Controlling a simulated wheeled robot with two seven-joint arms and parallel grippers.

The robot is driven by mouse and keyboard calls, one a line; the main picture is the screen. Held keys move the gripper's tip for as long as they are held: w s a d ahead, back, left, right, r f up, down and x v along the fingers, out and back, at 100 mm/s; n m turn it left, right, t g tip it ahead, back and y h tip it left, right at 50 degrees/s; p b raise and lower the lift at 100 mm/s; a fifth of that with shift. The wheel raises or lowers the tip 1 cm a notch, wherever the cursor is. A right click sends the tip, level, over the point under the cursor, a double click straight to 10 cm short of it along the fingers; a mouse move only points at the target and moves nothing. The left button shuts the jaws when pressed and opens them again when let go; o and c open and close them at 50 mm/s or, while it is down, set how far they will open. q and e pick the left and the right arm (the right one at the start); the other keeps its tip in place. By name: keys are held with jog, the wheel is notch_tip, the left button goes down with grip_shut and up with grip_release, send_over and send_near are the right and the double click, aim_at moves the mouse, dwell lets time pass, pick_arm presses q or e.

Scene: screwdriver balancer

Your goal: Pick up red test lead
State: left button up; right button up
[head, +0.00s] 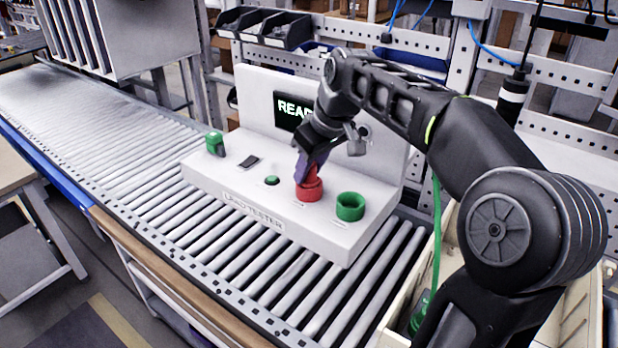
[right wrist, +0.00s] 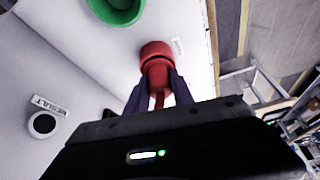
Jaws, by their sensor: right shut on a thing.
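The red test lead (head: 309,176) is at the red socket (head: 309,190) on the white load tester (head: 262,203). My right gripper (head: 305,166) reaches down over it with its fingers closed around the lead's upper part. In the right wrist view, the red lead (right wrist: 156,68) sits between the two fingers of my right gripper (right wrist: 158,88), its far end at the red socket ring (right wrist: 155,50). I cannot tell whether the lead is fully seated in the socket. My left gripper is not in view.
A green socket (head: 350,206) is right of the red one; it also shows in the wrist view (right wrist: 115,8). A green button (head: 272,180) and green connector (head: 215,144) are to the left. The tester stands on a roller conveyor (head: 120,130). A beige bin (head: 396,339) with a green cable is at right.

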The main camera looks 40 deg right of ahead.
grip_shut()
notch_tip(320, 180, up, 9)
jog(key=shift+r+p, duration=0.1)
jog(key=shift+p, duration=0.4)
jog(key=shift+r, duration=0.45)
